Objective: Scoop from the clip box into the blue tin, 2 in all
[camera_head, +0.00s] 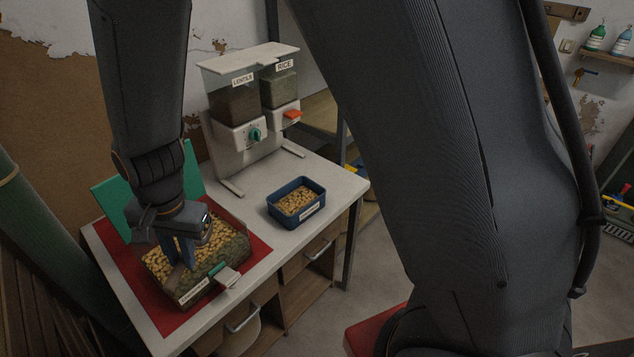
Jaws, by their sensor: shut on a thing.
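The clip box (238,250) is a clear box filled with yellow-brown pieces, with a label on its front, a clip at its front right and its green lid (110,196) standing open behind. My gripper (181,262) points down into the box, shut on what looks like a scoop (180,280). The scoop's lower end is at or in the pieces, and my wrist and fingers hide much of it, so its load cannot be told. The blue tin (273,211) stands to the right, open and labelled, with similar pieces in it.
A dispenser (238,135) with two hoppers marked lentils and rice stands at the back of the white table (245,190). The clip box sits on a red mat (110,244). The table is clear between box and tin. A red-topped item (372,333) is below right.

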